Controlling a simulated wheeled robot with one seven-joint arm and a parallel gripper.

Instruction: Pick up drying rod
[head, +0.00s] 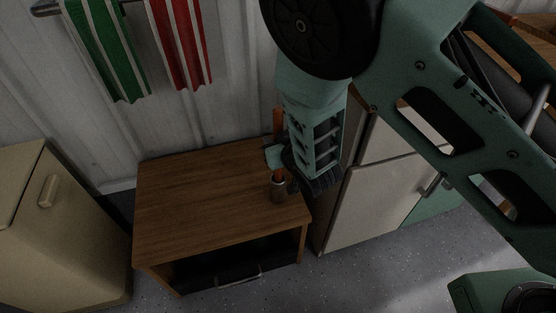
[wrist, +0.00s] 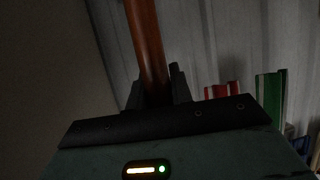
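An orange-brown rod, which I take as the drying rod (head: 277,121), stands about upright over the right part of a wooden cabinet top. Its lower end meets a small grey cylinder (head: 278,191); I cannot tell whether it is a cup or part of the rod. My gripper (head: 284,162) is at the rod's middle, above the cabinet top, and partly hides it. In the wrist view the rod (wrist: 146,40) passes between the black fingers, with no clear gap on either side. The gripper looks shut on it.
The wooden cabinet (head: 190,195) has an otherwise bare top. A beige fridge-like unit (head: 60,235) stands left, and a pale cabinet (head: 370,205) stands close on the right. Green (head: 108,50) and red (head: 180,45) striped towels hang from a wall rail.

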